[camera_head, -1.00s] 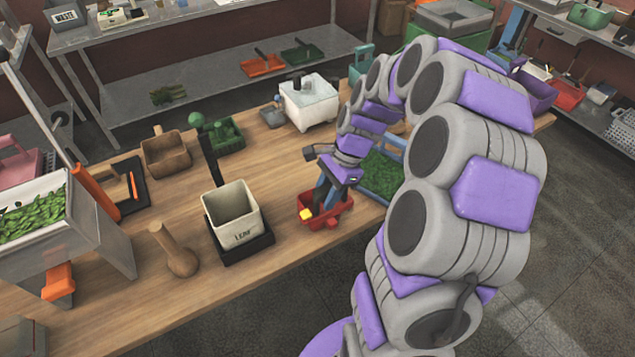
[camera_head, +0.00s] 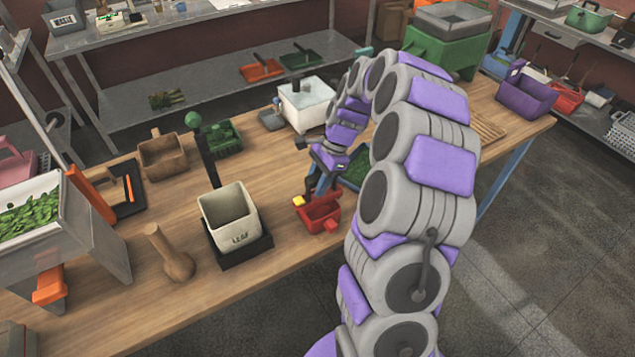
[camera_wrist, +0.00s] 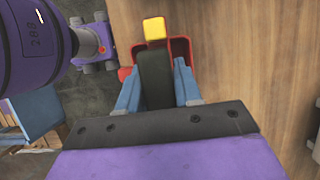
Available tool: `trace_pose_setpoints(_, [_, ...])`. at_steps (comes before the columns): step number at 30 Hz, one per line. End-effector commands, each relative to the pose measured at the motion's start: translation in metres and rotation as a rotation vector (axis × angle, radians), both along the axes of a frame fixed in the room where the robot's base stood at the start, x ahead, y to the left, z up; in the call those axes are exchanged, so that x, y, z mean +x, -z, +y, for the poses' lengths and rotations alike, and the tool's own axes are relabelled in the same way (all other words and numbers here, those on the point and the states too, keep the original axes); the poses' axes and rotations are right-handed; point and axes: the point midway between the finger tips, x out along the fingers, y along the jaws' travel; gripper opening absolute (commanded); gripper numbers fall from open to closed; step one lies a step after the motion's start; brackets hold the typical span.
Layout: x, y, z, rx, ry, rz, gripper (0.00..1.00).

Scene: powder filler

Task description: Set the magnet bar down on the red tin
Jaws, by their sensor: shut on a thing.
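The red tin (camera_head: 322,213) sits on the wooden bench near its front edge. In the wrist view its red rim (camera_wrist: 181,47) shows behind the blue fingers. My gripper (camera_head: 316,186) is just above and behind the tin in the head view. In the wrist view my gripper (camera_wrist: 157,92) is shut on the magnet bar (camera_wrist: 155,75), a dark bar with a yellow end (camera_wrist: 154,28). The yellow end also shows in the head view (camera_head: 299,201), at the tin's left rim. I cannot tell whether the bar touches the tin.
A beige leaf bin (camera_head: 230,216) on a black base stands left of the tin. A wooden pestle-like tool (camera_head: 171,253) and a white tub (camera_head: 305,104) are also on the bench (camera_head: 275,235). Free wood lies between bin and tin.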

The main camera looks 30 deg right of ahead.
Motion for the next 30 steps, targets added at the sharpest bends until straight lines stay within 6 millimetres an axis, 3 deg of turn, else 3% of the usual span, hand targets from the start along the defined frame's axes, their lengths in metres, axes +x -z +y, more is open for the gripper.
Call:
trace_pose_setpoints(8, [0.0,0.0,0.0,-0.001,0.0,-0.001,0.0])
trace_pose_setpoints(9, [0.0,0.001,0.0,-0.002,0.001,-0.002,0.36])
trace_pose_setpoints(16, [0.0,0.001,0.0,-0.002,-0.001,-0.001,0.58])
trace_pose_setpoints(25, [0.0,-0.001,0.0,-0.002,-0.001,-0.001,0.6])
trace_pose_setpoints(30, [0.001,-0.019,-0.008,-0.003,0.001,-0.003,0.6])
